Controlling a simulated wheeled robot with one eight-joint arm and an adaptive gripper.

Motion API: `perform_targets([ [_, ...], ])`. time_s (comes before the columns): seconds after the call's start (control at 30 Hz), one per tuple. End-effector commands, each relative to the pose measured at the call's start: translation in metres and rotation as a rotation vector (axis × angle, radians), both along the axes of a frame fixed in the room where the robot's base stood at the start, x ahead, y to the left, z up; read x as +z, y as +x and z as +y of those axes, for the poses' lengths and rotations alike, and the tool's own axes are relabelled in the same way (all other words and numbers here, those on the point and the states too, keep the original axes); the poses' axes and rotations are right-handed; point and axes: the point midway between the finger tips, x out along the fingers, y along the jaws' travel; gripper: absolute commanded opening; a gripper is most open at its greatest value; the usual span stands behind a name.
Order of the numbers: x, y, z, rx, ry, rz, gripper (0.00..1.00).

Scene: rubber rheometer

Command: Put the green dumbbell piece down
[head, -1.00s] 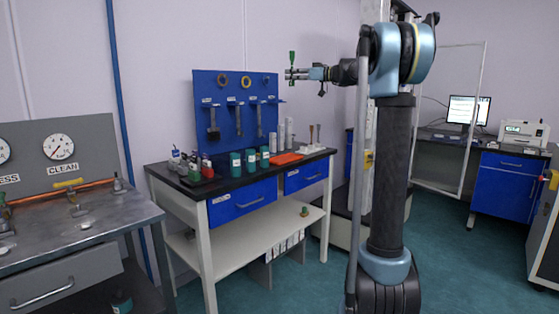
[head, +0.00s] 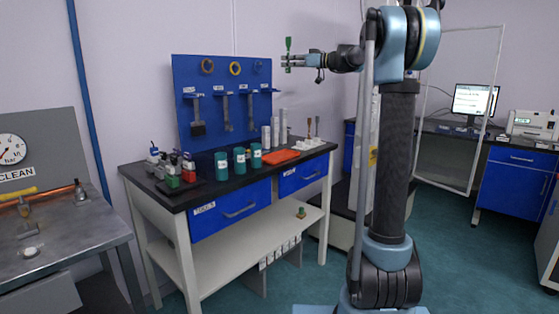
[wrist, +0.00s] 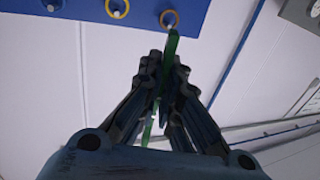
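The green dumbbell piece (head: 288,46) stands upright in my gripper (head: 287,62), sticking up above the fingers in the head view. In the wrist view the green dumbbell piece (wrist: 173,46) runs between the fingers of my gripper (wrist: 165,75), which are shut on it. Part of the piece is hidden by the fingers. My gripper is held high in the air, to the right of the blue tool board and above the level of the workbench top.
A black-topped workbench (head: 215,182) carries teal containers (head: 239,159), small bottles and an orange tray (head: 282,156). The blue tool board (head: 198,106) rises behind it. A metal bench (head: 75,235) stands left. A blue desk with a monitor (head: 475,101) stands right.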

Motion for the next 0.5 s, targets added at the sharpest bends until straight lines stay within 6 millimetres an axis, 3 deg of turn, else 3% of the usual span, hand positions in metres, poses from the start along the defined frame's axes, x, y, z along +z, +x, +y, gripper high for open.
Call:
perform_targets([
  [0.13,-0.01,0.004,0.003,-0.009,0.0,0.0,0.0],
  [0.23,-0.033,0.011,0.008,-0.03,-0.001,0.0,0.0],
  [0.5,-0.132,0.03,0.025,-0.133,-0.002,0.001,0.0],
])
